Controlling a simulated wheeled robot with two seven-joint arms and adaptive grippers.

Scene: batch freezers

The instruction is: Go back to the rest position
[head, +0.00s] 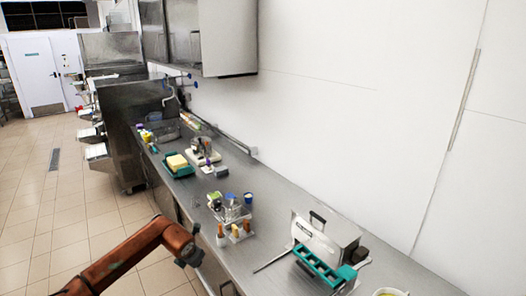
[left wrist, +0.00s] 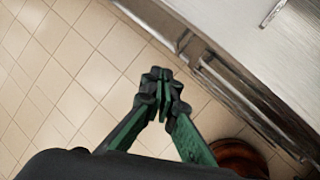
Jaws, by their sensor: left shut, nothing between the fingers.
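My left arm reaches in from the lower left in the head view. Its gripper (head: 190,257) is at the front edge of the steel counter (head: 262,215). In the left wrist view the left gripper (left wrist: 160,78) points down over the tiled floor, beside the counter front. Its dark green fingers are together, with nothing between them. My right gripper is in neither view.
On the counter stand a rack with several small jars (head: 236,234), a teal tray with a yellow block (head: 178,165), and a silver and teal machine (head: 325,250). Open tiled floor (head: 60,230) lies to the left.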

